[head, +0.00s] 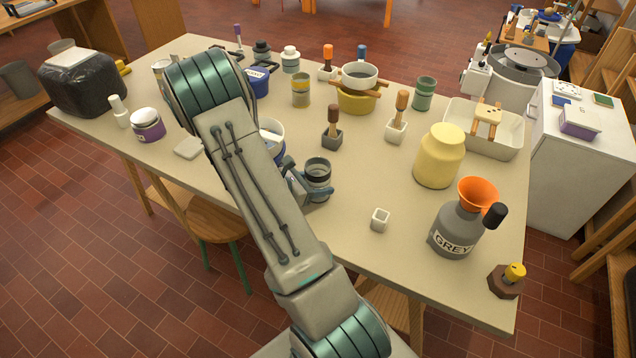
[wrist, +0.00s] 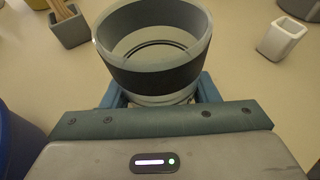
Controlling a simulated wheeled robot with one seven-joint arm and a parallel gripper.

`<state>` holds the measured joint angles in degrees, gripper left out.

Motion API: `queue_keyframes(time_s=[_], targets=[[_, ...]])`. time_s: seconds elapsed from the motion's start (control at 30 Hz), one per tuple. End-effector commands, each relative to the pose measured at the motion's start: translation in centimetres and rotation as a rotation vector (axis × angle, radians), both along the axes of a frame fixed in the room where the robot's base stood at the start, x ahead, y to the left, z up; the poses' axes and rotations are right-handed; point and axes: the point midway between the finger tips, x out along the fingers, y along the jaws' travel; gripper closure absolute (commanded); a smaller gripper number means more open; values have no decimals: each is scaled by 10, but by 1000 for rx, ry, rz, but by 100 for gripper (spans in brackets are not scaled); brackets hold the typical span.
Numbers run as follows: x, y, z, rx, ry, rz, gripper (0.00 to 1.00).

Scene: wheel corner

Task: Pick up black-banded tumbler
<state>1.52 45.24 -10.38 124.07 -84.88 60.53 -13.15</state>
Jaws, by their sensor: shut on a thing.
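The black-banded tumbler (head: 317,173) stands upright near the front edge of the table, grey with a dark band near its top. In the wrist view the tumbler (wrist: 152,48) fills the upper middle, and I look down into its empty inside. My gripper (head: 312,190) is shut on it, with blue fingers on both sides of its lower part. In the wrist view the gripper (wrist: 160,95) is partly hidden behind the tumbler. I cannot tell whether the tumbler's base touches the table.
A small white square cup (head: 380,220) stands to the right. A grey block with a brown-handled tool (head: 332,138) stands just behind. A yellow jar (head: 440,157) and the grey bottle (head: 455,228) with an orange funnel stand further right. Bare tabletop lies between.

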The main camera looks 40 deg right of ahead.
Motion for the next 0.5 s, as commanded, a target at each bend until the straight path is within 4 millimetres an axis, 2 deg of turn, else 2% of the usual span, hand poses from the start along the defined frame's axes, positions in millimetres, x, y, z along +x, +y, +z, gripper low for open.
queue_keyframes(time_s=[0.27, 0.5], targets=[[0, 0, 3, -1, -2, 0, 77], [1, 0, 21, -1, -5, -1, 77]])
